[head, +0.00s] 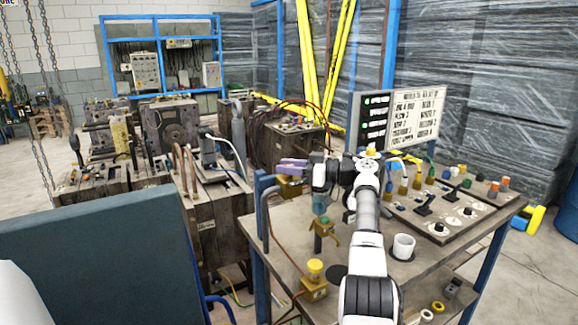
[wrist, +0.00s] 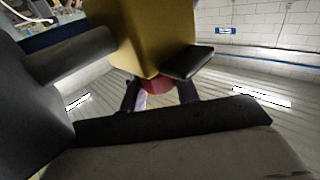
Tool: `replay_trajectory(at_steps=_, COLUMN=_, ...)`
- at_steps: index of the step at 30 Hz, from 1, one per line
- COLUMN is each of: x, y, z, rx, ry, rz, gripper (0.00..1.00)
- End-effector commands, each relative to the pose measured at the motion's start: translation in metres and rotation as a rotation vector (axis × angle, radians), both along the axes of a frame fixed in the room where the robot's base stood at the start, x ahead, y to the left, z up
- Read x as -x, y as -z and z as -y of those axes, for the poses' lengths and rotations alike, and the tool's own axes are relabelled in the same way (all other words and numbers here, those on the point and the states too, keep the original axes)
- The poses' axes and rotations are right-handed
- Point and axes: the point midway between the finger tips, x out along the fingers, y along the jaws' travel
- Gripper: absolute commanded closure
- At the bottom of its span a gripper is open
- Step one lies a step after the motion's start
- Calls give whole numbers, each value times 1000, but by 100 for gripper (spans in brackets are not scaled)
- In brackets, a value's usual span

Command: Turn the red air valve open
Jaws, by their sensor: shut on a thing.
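A small red part, the red air valve (wrist: 157,85), shows in the wrist view just under a gold block (wrist: 155,35). Only a little of the red is visible. My gripper (wrist: 160,96) has a dark finger on each side of it and is shut on it. In the head view my gripper (head: 294,165) points left past the workbench's left edge, with purplish fingertips. A brass-yellow block (head: 289,187) shows just below the fingertips. The red part cannot be made out in the head view, and its turn angle cannot be told.
The workbench (head: 345,258) holds a white cup (head: 403,246), a yellow-topped fitting (head: 314,280) and a control panel (head: 440,215). Dark moulds (head: 170,125) stand close behind on the left. A dark teal panel (head: 95,255) fills the near left.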

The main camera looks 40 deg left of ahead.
Motion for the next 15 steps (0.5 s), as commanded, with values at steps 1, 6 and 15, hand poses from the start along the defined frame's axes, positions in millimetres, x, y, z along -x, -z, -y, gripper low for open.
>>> replay_trajectory(at_steps=1, x=1, y=4, z=-1, rx=6, ry=-6, rz=-2, gripper=92)
replay_trajectory(at_steps=6, x=1, y=4, z=-1, rx=7, ry=-6, rz=-3, gripper=92)
replay_trajectory(at_steps=15, x=1, y=3, z=-1, rx=5, ry=-4, rz=-2, gripper=49)
